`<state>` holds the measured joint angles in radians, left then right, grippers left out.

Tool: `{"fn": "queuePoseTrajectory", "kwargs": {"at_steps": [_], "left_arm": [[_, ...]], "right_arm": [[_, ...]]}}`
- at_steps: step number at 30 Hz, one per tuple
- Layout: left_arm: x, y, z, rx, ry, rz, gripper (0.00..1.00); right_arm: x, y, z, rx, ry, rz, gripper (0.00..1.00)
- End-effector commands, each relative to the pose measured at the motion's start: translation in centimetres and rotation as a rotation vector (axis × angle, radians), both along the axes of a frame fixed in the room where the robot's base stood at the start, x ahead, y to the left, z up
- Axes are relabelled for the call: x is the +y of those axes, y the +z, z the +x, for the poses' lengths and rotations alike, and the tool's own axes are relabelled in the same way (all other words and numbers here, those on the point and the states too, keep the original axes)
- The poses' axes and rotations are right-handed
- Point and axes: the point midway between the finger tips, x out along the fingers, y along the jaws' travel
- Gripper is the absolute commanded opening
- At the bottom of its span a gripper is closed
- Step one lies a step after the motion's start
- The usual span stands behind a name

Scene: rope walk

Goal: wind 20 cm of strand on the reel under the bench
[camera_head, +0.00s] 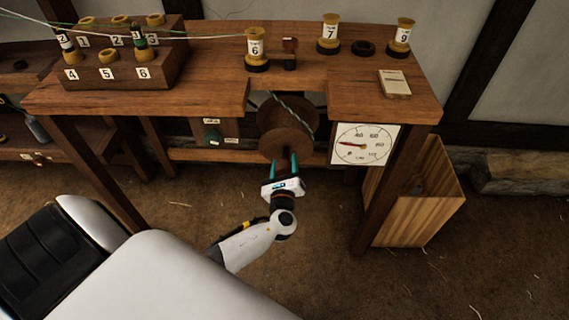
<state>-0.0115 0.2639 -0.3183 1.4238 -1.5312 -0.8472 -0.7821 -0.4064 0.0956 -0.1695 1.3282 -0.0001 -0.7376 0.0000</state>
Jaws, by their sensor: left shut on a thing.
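The brown wooden reel (287,124) hangs under the bench in the gap at its front edge. A pale green and white strand (293,113) runs slantwise down across it. My left gripper (284,158) is below the reel with its teal fingers pointing up at its lower edge. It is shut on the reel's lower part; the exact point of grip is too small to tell. My right gripper is not in view.
The bench (210,66) carries bobbins 6 (255,47), 7 (329,37) and 9 (403,35), and a numbered rack (120,72). A dial (364,145) hangs right of the reel. Strands cross the upper left.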

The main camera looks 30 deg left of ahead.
Motion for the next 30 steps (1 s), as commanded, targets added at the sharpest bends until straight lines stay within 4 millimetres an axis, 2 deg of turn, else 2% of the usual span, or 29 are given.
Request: {"fn": "queuePoseTrajectory", "kwargs": {"at_steps": [10, 11, 14, 24, 26, 30], "left_arm": [[-0.1, -0.3, -0.1, 0.005, -0.002, 0.000, 0.28], [-0.1, -0.2, -0.1, 0.005, -0.002, 0.000, 0.55], [-0.1, -0.2, -0.1, 0.004, -0.002, 0.000, 0.71], [-0.2, -0.1, -0.3, 0.002, -0.001, 0.000, 0.72], [-0.5, -0.1, -0.7, 0.002, -0.002, 0.000, 0.72], [-1.7, -0.2, -2.8, 0.005, -0.003, -0.002, 0.72]], "right_arm": [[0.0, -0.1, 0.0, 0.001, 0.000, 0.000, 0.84], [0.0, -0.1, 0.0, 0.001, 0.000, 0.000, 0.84], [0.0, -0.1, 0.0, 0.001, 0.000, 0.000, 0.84], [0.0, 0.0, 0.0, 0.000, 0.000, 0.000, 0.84], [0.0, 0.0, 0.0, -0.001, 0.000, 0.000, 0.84], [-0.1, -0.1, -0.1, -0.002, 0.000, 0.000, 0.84]]}}
